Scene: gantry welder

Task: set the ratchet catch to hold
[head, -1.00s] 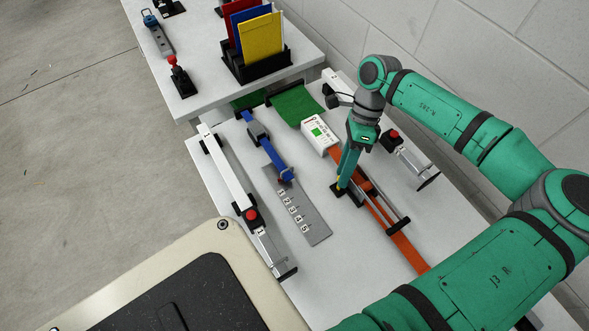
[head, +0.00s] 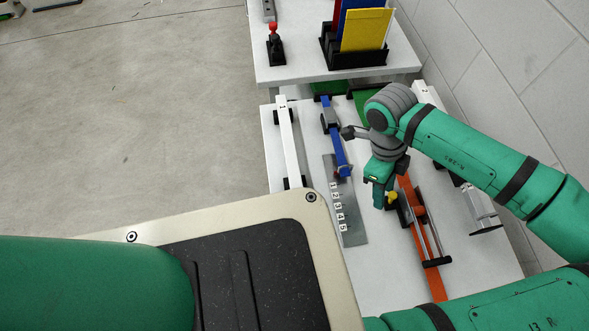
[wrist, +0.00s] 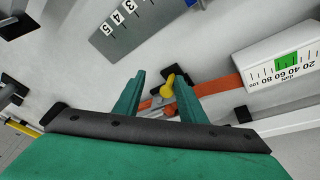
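The ratchet catch appears to be the small yellow lever (head: 391,198) on a black mount beside the orange bar (head: 422,250). In the wrist view the yellow lever (wrist: 167,87) shows between my two fingers, close to their tips, with a black block behind it. My gripper (head: 380,203) points down beside the lever in the head view. In the wrist view my gripper (wrist: 160,78) has its fingers spread, with gaps on both sides of the lever, and I see no contact. My fingers and wrist hide part of the mount in the head view.
A white gauge box (wrist: 285,60) with a green band sits on the orange bar. A grey numbered plate (head: 352,232) and a blue lever arm (head: 340,155) lie to the left. A white rail (head: 288,145) stands further left. A yellow folder (head: 366,30) stands at the back.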

